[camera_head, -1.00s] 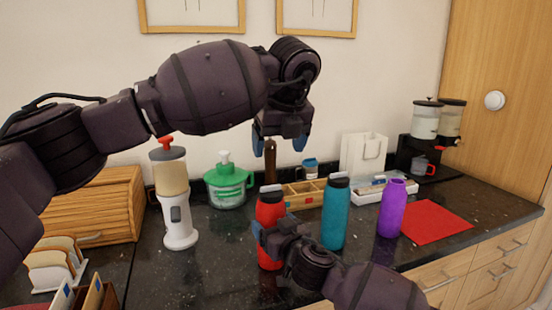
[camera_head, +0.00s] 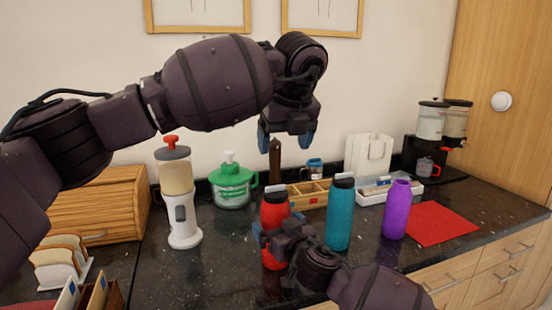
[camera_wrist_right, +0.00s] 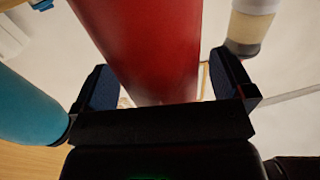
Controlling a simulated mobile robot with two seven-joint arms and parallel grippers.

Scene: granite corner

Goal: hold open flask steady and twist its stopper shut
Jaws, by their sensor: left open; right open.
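The red flask (camera_head: 274,212) stands upright on the dark counter, with a dark stopper and a pale tab at its top. I cannot tell whether the stopper sits loose. My right gripper (camera_head: 264,236) is low in front of the flask. In the right wrist view the red flask (camera_wrist_right: 150,50) stands between the two fingers of my right gripper (camera_wrist_right: 165,90), which is open with gaps at the sides. My left gripper (camera_head: 287,138) is open and empty, pointing down in the air above the level of the flask's top.
A teal flask (camera_head: 339,215) and a purple flask (camera_head: 396,210) stand to the right. A white dispenser (camera_head: 183,220) and green-lidded jar (camera_head: 233,185) are to the left. A brown mill (camera_head: 275,160), wooden tray (camera_head: 310,190) and white bag (camera_head: 369,155) stand behind. A red mat (camera_head: 440,224) lies right.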

